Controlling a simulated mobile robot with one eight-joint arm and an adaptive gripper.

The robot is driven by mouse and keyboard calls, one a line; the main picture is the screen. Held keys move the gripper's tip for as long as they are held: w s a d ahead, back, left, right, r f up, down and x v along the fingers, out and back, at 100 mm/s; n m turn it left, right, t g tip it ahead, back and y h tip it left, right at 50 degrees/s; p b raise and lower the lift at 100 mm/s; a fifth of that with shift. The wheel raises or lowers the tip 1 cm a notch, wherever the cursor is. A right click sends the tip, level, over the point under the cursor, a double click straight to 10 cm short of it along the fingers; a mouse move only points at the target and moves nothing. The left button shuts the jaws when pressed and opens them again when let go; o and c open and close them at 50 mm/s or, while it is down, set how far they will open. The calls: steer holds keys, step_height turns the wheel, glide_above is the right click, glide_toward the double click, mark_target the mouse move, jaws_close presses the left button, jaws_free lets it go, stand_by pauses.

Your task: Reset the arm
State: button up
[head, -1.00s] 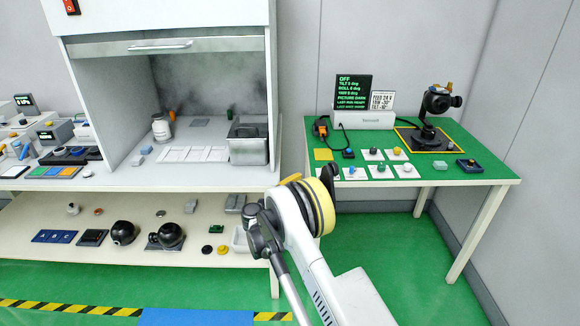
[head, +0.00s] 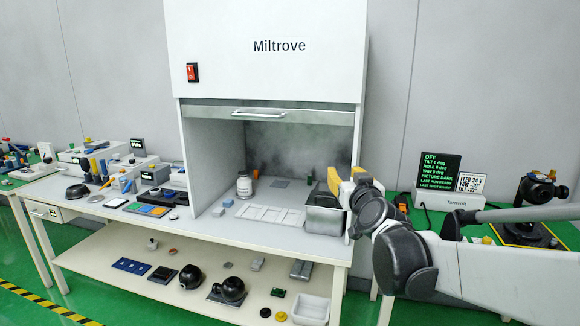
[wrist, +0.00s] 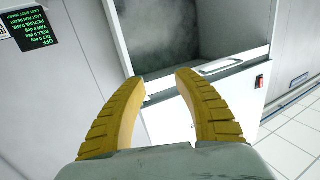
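My arm reaches in from the right side of the head view, with my gripper (head: 345,180) raised in front of the right edge of the fume hood. In the wrist view my gripper (wrist: 162,88) shows two yellow ribbed fingers standing apart with nothing between them. It is open and empty. Past the fingertips the wrist view shows the hood's pale side and its dark opening, turned over in the picture. My arm hides part of the green table at the right.
The fume hood (head: 265,50) stands on the white bench, with a jar (head: 244,185) and a metal bin (head: 322,214) inside. A lower shelf (head: 130,262) carries black domed parts. A gimbal camera (head: 537,190) and a black display (head: 437,172) stand on the right table.

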steer(key=s+d+f+g, duration=0.1)
steer(key=s+f+g, duration=0.2)
steer(key=s, duration=0.9)
steer(key=s+d+f+g+h, duration=0.1)
steer(key=s+f+g, duration=0.3)
steer(key=s+f, duration=0.6)
steer(key=s+d+f+m+g, duration=0.1)
steer(key=s+d+f+g, duration=0.2)
steer(key=s, duration=1.1)
step_height(320, 180, down, 3)
steer(key=shift+f+h, duration=0.15)
steer(key=shift+h, duration=0.15)
